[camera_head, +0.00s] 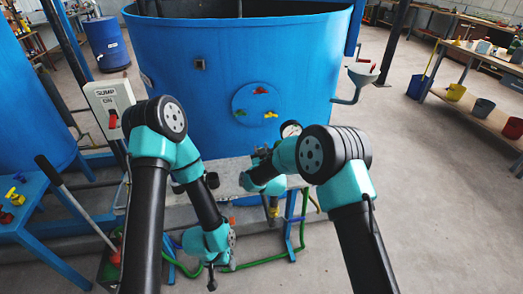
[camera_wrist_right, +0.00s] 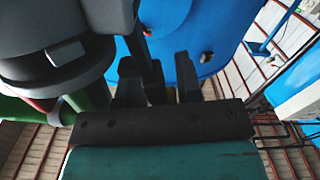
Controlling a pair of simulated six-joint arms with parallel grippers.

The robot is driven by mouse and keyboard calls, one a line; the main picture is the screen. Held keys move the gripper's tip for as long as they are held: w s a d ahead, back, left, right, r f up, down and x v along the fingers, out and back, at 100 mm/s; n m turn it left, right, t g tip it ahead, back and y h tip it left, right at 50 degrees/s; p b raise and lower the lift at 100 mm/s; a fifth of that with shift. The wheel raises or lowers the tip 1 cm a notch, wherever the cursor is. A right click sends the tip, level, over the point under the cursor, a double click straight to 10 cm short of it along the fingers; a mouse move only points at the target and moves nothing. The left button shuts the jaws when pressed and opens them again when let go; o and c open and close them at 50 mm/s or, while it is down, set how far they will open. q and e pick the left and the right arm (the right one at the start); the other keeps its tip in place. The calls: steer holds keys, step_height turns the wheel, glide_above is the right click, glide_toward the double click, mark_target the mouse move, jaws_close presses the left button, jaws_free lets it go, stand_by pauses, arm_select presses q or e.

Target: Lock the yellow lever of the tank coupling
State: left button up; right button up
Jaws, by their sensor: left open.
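A small yellow piece (camera_head: 273,211) shows on a fitting below the stone bench, near the right arm. I cannot tell whether it is the coupling's lever or how it is set. My left gripper (camera_head: 213,280) is low in front of the bench, pointing down and open, to the left of that fitting.
Red, green and yellow handles sit on a round blue plate (camera_head: 256,103) on the tank. A gauge (camera_head: 291,129) stands near the right arm. A white sump box (camera_head: 109,105) is at left. Green hose (camera_head: 262,262) runs below the bench.

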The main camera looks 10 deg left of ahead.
steer(key=shift+o, duration=0.3)
steer(key=v, duration=1.7)
steer(key=shift+s, duration=0.2)
arm_select(q)
steer(key=shift+c, duration=0.2)
arm_select(e)
steer(key=shift+d, duration=0.15)
